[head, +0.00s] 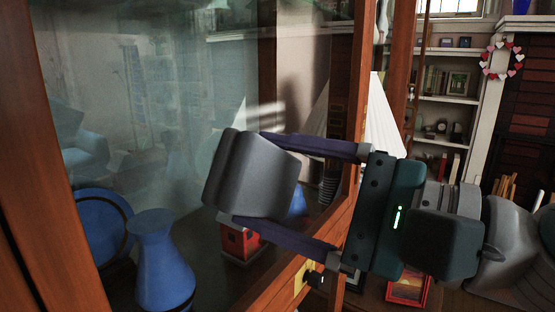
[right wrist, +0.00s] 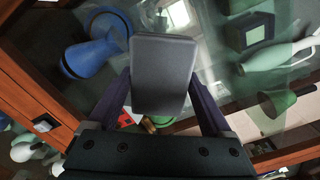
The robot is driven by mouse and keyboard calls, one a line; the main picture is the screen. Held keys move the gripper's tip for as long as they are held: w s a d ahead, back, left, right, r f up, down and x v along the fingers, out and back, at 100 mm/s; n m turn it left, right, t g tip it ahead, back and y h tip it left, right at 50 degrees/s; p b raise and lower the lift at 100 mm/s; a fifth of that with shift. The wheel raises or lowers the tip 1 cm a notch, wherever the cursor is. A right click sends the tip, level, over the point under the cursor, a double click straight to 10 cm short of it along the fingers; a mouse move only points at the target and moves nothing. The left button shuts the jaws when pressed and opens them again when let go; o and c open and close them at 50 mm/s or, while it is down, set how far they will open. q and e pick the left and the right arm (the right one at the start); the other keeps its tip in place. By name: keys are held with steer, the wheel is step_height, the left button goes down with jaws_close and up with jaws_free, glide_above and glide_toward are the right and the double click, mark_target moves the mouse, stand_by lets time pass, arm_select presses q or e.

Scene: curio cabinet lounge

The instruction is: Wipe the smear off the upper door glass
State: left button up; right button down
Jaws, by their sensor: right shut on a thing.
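The cabinet's upper door glass (head: 160,110) fills the left of the head view inside a brown wooden frame (head: 376,75). Pale hazy streaks (head: 235,118) show on the glass, and I cannot tell smear from reflection there. My right gripper (head: 250,176) is shut on a grey block-shaped pad (head: 240,168), which also shows in the right wrist view (right wrist: 164,75). The pad is in front of the glass and hides part of it. I cannot tell whether it touches the glass. My left gripper is not in view.
Behind the glass stand a blue vase (head: 163,262), a blue plate (head: 100,225) and a red house-shaped ornament (head: 238,243). A brass lock plate with a dark knob (head: 313,278) is on the door frame below my gripper. Bookshelves (head: 447,100) stand at the back right.

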mark_target(250, 178)
steer(key=shift+s+a+r+p, duration=0.1)
steer(key=shift+s+a+p, duration=0.55)
steer(key=shift+s+a, duration=0.6)
steer(key=shift+s, duration=0.4)
step_height(250, 178, up, 2)
steer(key=shift+p, duration=1.2)
steer(key=shift+w+d+f+b, duration=0.2)
steer(key=shift+w+d+b, duration=0.05)
steer(key=shift+w+b, duration=0.05)
steer(key=shift+w+d+b, duration=0.4)
steer(key=shift+w+d, duration=0.1)
steer(key=shift+w, duration=0.2)
steer(key=shift+w+d, duration=0.35)
steer(key=shift+w, duration=0.15)
steer(key=shift+w+d+b, duration=0.8)
steer(key=shift+w+b, duration=0.2)
steer(key=shift+w, duration=0.1)
steer(key=shift+w+d, duration=0.35)
steer(key=shift+w, duration=0.1)
steer(key=shift+w+d+b, duration=0.6)
steer(key=shift+w+b, duration=0.25)
steer(key=shift+b, duration=0.15)
steer(key=shift+w+d+b, duration=0.75)
steer(key=shift+w+b, duration=0.1)
steer(key=shift+w, duration=0.15)
steer(key=shift+w+d+b, duration=0.7)
steer(key=shift+w+b, duration=0.15)
steer(key=shift+w, duration=0.15)
